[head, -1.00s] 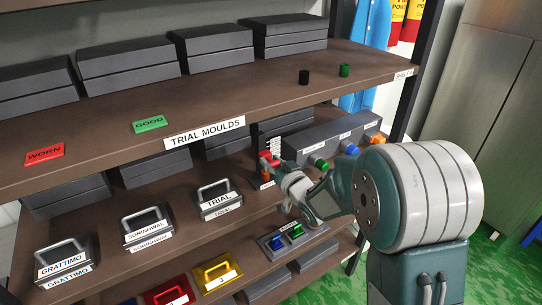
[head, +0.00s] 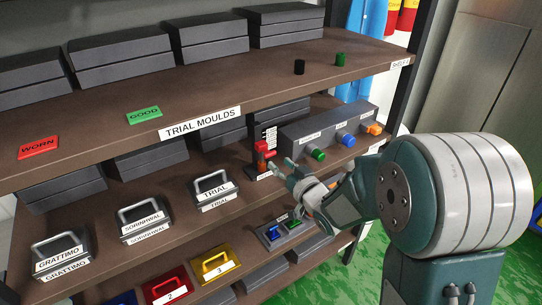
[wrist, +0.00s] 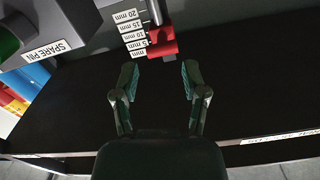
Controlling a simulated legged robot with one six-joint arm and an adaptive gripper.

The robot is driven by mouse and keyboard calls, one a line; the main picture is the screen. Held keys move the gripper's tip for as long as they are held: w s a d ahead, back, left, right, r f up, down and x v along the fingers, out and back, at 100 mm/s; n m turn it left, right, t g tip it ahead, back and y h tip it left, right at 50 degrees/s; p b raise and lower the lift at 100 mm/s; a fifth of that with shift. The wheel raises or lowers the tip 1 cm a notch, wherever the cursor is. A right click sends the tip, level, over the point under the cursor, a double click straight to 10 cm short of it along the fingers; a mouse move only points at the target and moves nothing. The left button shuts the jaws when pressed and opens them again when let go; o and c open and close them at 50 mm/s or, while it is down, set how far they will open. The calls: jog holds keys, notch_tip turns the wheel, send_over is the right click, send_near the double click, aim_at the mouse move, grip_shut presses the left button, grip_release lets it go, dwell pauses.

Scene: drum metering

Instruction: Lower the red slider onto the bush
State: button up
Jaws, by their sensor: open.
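The red slider (head: 262,149) sits on an upright gauge at the back of the middle shelf. It also shows at the top of the wrist view (wrist: 163,46), on a grey rod beside a white millimetre scale (wrist: 133,34), near the lower marks. An orange piece (head: 262,161) shows just under the slider in the head view. I cannot tell whether it is the bush or whether the slider touches it. My gripper (wrist: 160,76) is open and empty, its fingertips just in front of the slider and apart from it. In the head view, my gripper (head: 288,169) is right of the gauge.
A grey box (head: 325,128) with green, blue and orange knobs stands right of the gauge, close to my gripper. A spare pin label (wrist: 59,47) shows in the wrist view. A handled trial mould (head: 213,190) stands at left. The shelf front (wrist: 75,110) is bare.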

jog(key=v, duration=0.5)
jog(key=shift+s+d, duration=0.2)
jog(key=s+d+r+m+g+h, duration=0.3)
jog(key=s+d+r+m+h, duration=0.15)
jog(key=s+d+h, duration=0.4)
jog(key=s+d+r+g+h, duration=0.1)
jog(key=s+g, duration=0.5)
jog(key=s, duration=1)
jog(key=shift+s+d+r, duration=0.15)
jog(key=shift+s+d, duration=0.15)
jog(key=shift+d, duration=0.1)
